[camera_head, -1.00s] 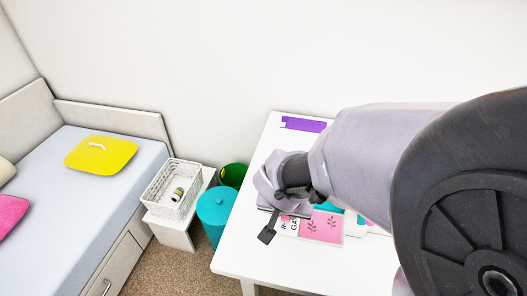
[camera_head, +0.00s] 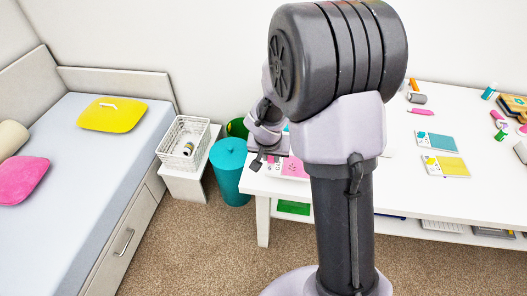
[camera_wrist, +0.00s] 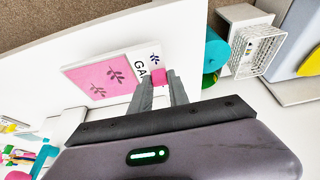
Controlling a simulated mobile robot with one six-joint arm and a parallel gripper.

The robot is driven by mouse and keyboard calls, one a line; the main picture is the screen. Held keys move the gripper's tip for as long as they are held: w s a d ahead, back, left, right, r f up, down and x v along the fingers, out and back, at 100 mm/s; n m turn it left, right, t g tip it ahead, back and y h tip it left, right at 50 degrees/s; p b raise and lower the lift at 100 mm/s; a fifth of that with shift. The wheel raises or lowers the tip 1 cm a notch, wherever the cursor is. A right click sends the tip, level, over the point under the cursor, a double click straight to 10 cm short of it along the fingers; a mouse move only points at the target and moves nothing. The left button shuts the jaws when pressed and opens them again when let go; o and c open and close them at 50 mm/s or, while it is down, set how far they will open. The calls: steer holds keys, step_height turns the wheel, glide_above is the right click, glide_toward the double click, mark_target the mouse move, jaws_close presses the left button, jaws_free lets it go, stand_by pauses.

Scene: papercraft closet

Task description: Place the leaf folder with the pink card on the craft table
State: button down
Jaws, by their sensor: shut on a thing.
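The leaf folder (camera_wrist: 95,82) has a pink panel with dark leaf prints and a white strip with partly hidden lettering. It lies flat over the white craft table (camera_wrist: 60,38), near the table's left end; I cannot tell whether it touches the top. My gripper (camera_wrist: 158,80) is shut on a small pink piece at the folder's white edge. In the head view my arm hides most of the folder (camera_head: 293,169), and my gripper (camera_head: 262,157) shows at its left, by the table's corner (camera_head: 256,183).
A teal bin (camera_head: 228,172), a green bin (camera_head: 237,128) and a white basket (camera_head: 184,142) stand left of the table. Teal (camera_head: 435,141) and yellow (camera_head: 446,167) folders lie on the right, with craft tools beyond. A bed (camera_head: 85,190) is at far left.

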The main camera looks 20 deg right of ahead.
steer(key=w, duration=0.3)
steer(key=shift+w+a+f, duration=0.1)
steer(key=shift+a+f, duration=0.05)
steer(key=shift+f, duration=0.1)
step_height(320, 180, down, 4)
steer(key=shift+r+b, duration=0.1)
steer(key=shift+b, duration=1.15)
steer(key=shift+r, duration=0.2)
steer(key=shift+f, duration=0.2)
steer(key=c, duration=1.3)
jaws_free()
steer(key=shift+o, duration=0.2)
steer(key=shift+r, duration=0.1)
